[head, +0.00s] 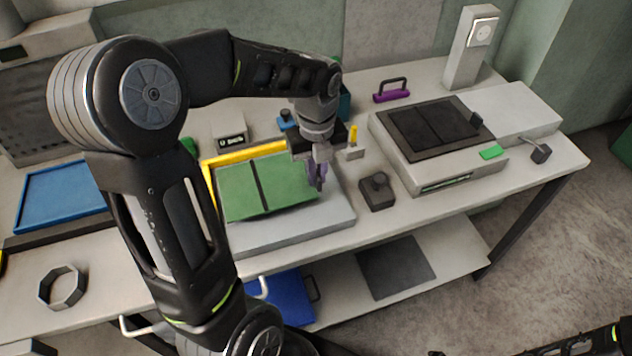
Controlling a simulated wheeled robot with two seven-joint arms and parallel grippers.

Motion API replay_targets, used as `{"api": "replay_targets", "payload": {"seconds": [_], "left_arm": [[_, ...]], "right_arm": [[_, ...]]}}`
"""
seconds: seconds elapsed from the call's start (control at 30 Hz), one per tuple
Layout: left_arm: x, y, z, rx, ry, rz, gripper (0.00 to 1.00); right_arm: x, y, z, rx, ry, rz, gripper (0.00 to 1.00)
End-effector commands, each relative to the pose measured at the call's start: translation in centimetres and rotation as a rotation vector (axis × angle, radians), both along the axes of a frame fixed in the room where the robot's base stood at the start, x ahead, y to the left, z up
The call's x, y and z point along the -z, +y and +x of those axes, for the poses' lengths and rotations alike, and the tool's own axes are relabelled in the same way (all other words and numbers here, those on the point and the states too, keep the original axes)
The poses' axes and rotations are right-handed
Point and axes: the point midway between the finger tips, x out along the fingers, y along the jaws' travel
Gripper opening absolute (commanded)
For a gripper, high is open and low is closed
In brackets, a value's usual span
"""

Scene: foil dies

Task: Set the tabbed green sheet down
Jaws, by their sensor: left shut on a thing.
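The green sheet (238,191), with a dark band across it, is over a light grey slab (290,230) with a yellow frame (232,156) along its back and left. It looks nearly level; I cannot tell whether it rests on the slab or hangs just above. My left gripper (317,184) points down at the sheet's right edge and is shut on it, with a purple part showing between the fingers. The fingers hide the tab. My right gripper is out of the picture; only a bit of that arm shows at the bottom right.
Right of the slab is a dark block with a knob (377,191). Further right stands a grey machine with a dark plate (435,128). A purple handle (391,91) lies behind. A blue tray (62,195) and an eight-sided ring (62,287) are at the left.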

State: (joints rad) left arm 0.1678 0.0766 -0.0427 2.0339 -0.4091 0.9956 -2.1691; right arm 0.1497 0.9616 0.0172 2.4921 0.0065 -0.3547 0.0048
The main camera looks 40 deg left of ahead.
Motion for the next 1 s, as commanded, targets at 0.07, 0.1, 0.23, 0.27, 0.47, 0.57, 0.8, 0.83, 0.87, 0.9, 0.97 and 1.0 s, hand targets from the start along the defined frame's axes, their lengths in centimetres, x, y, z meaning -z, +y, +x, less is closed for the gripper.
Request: {"api": "replay_targets", "payload": {"seconds": [0.07,0.1,0.23,0.27,0.47,0.57,0.8,0.83,0.87,0.9,0.97,1.0], "left_arm": [[0.8,0.0,-0.1,0.000,0.004,-0.001,0.00],[1.3,0.0,-0.1,0.000,0.006,-0.001,0.00],[3.1,0.0,-0.1,0.000,0.004,-0.001,0.00],[3.3,0.0,-0.1,0.000,0.004,-0.001,0.00],[3.5,0.0,0.0,0.000,0.000,0.000,0.00],[3.6,0.0,0.0,0.000,0.000,0.000,0.00],[3.9,0.0,0.0,0.000,0.001,0.000,0.19],[3.9,0.0,-0.1,0.000,0.001,0.000,0.22],[3.9,0.0,-0.1,0.000,0.001,0.000,0.24],[3.9,0.0,-0.1,0.000,0.001,0.000,0.28],[3.9,0.0,-0.1,0.000,0.001,0.000,0.31],[3.8,0.0,-0.1,0.000,0.001,0.000,0.31]], "right_arm": [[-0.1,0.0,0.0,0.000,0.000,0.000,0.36],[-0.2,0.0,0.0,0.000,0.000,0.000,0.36],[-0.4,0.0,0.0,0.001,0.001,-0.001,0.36],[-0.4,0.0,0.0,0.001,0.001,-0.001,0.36],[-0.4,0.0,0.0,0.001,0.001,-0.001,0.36],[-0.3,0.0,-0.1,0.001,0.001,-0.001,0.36],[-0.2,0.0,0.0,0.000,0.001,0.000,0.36],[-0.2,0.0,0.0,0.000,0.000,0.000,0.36],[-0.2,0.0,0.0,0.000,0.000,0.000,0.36],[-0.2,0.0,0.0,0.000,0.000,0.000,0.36],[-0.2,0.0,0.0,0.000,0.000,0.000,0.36],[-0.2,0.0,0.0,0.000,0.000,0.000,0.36]]}}
